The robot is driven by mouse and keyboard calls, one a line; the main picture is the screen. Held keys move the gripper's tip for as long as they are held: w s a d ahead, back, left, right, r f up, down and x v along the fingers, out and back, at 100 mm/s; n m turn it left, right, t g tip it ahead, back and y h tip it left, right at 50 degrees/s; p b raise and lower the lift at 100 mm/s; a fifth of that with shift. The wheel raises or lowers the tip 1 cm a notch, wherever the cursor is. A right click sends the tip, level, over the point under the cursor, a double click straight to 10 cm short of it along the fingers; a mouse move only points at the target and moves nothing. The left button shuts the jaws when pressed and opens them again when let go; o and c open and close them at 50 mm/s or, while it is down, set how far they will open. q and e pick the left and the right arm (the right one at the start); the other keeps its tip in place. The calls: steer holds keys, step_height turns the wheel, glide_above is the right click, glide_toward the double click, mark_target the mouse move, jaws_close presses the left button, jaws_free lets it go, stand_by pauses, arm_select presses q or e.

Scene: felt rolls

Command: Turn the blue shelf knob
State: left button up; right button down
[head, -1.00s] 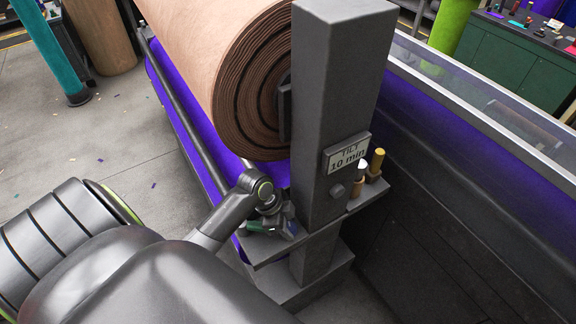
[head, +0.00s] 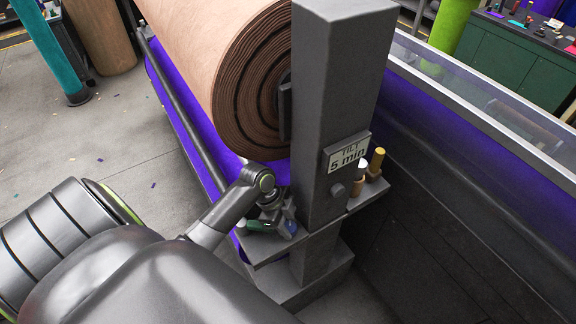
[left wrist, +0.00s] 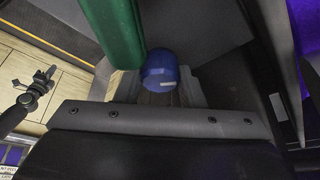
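The blue shelf knob (left wrist: 160,72) shows in the left wrist view, a short cylinder with a small pale mark on its face. In the head view the blue knob (head: 289,228) is small and partly hidden at the shelf edge by the dark post. My left gripper (head: 277,212) reaches down to it there. In the left wrist view its two fingers lie on either side of the knob and appear closed against it. My right gripper is in neither view.
A green cylinder (left wrist: 115,30) stands close beside the knob. The shelf (head: 366,194) also carries small bottle-like items with white and yellow tops. A big brown felt roll (head: 250,90) hangs above, with purple felt below. The thick dark post (head: 335,90) stands close right of my gripper.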

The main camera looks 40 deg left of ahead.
arm_select(q)
steer(key=o, duration=0.4)
steer(key=shift+a+r, duration=0.1)
steer(key=shift+a+r, duration=0.1)
steer(key=shift+r, duration=0.15)
steer(key=shift+b+v, duration=1.5)
steer(key=shift+v, duration=4.1)
